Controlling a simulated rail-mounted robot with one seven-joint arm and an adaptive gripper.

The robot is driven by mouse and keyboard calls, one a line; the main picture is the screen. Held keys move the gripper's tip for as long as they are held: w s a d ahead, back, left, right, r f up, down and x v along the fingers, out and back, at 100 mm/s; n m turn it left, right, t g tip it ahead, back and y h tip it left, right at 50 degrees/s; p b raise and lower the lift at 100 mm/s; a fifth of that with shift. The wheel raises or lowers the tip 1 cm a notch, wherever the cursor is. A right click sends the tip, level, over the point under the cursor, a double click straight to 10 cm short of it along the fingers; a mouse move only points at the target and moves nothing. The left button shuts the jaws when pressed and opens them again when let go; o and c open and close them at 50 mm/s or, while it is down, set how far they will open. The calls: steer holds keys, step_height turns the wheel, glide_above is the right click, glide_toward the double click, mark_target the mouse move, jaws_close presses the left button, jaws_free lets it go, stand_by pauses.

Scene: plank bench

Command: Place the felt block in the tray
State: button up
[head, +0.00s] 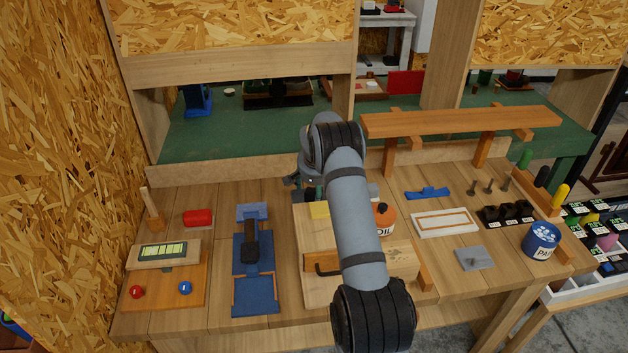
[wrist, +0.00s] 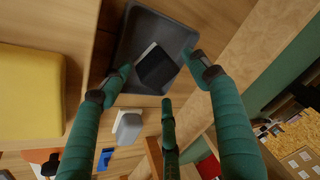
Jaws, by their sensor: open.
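The felt block (wrist: 158,69), dark with a pale side, is in the wrist view. It lies within the outline of the dark grey tray (wrist: 130,45), at an angle to the tray's sides. It looks to be resting on the tray floor. My gripper (wrist: 162,76) is open, its teal fingers spread around the block with gaps between fingertips and block. In the head view my gripper (head: 307,188) is at the back of the bench, partly behind my arm.
A grey block (wrist: 129,127) stands near the tray. An orange oil can (head: 386,220) and a raised wooden shelf (head: 460,122) are to the right.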

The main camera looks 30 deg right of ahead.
steer(key=b+v, duration=0.2)
steer(key=v, duration=0.9)
stand_by(1.1)
